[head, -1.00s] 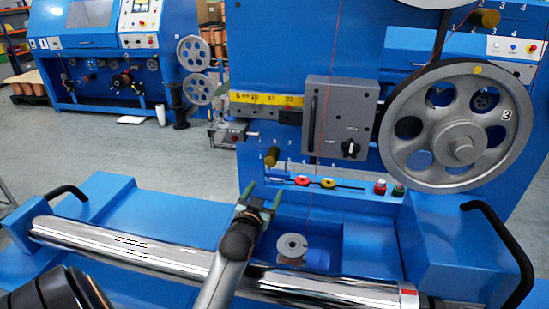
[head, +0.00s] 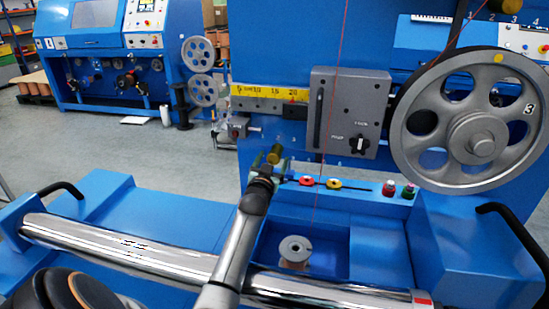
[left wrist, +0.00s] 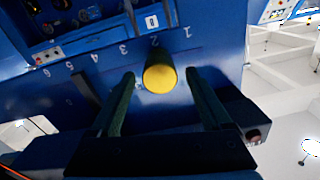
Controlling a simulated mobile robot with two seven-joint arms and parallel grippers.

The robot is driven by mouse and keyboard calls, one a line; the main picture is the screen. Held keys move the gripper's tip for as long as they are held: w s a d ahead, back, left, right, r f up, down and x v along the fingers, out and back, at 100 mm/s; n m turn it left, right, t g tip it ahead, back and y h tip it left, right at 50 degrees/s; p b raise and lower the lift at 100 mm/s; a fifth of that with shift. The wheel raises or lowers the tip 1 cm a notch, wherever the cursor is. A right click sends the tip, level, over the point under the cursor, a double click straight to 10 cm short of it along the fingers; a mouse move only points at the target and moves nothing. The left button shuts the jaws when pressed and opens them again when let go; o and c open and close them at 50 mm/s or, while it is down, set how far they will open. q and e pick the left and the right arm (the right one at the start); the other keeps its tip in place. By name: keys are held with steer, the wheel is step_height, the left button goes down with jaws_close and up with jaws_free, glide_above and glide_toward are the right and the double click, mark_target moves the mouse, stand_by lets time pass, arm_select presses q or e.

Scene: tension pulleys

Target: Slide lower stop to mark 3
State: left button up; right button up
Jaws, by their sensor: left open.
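The lower stop is an olive-brass knob (head: 275,153) on the blue front panel, below the grey box. In the left wrist view its round yellow end (left wrist: 160,77) faces the camera, in line with mark 2 (left wrist: 154,40). Mark 3 (left wrist: 122,48) is one place to the left there. My left gripper (head: 266,161) is at the knob. Its two dark green fingers are open, one on each side of the knob, with gaps visible in the left wrist view (left wrist: 160,72). How deep the knob sits between them is hard to tell. My right gripper is out of view.
A grey box with a black switch (head: 347,113) is above right. Red and yellow knobs (head: 320,183) lie on a ledge right of the gripper. A large spoked pulley (head: 470,120) is at right. A chrome roller (head: 130,255) crosses the front.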

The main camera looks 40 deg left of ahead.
arm_select(q)
steer(key=shift+x, duration=1.25)
steer(key=shift+c, duration=0.4)
jaws_close()
